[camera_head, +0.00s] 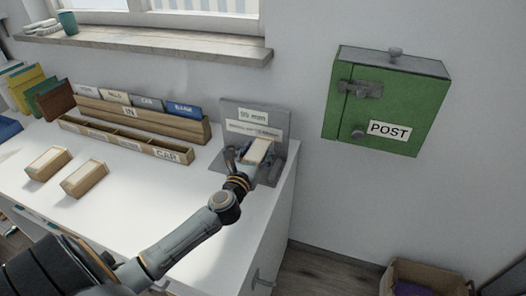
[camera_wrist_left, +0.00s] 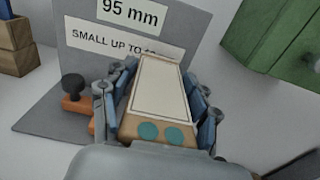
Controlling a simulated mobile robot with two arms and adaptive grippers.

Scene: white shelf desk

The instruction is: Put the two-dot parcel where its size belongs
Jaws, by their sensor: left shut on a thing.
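The two-dot parcel is a brown box with a cream top label and two teal dots on its near end; it shows in the left wrist view (camera_wrist_left: 160,92) and in the head view (camera_head: 258,150). My left gripper (camera_head: 250,158) is shut on it, with a blue-padded finger on each side in the left wrist view (camera_wrist_left: 158,112). It holds the parcel in front of the grey size gauge (camera_head: 232,112), whose signs read "95 mm" and "SMALL UP TO", the rest hidden. Whether the parcel touches the gauge, I cannot tell. My right gripper is not in view.
Two similar parcels (camera_head: 48,163) (camera_head: 84,179) lie on the white desk (camera_head: 140,215). A wooden "IN" rack (camera_head: 130,112) and a low divided tray (camera_head: 120,140) stand behind. A green "POST" box (camera_head: 400,100) hangs on the wall. A cardboard box (camera_head: 430,275) stands on the floor.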

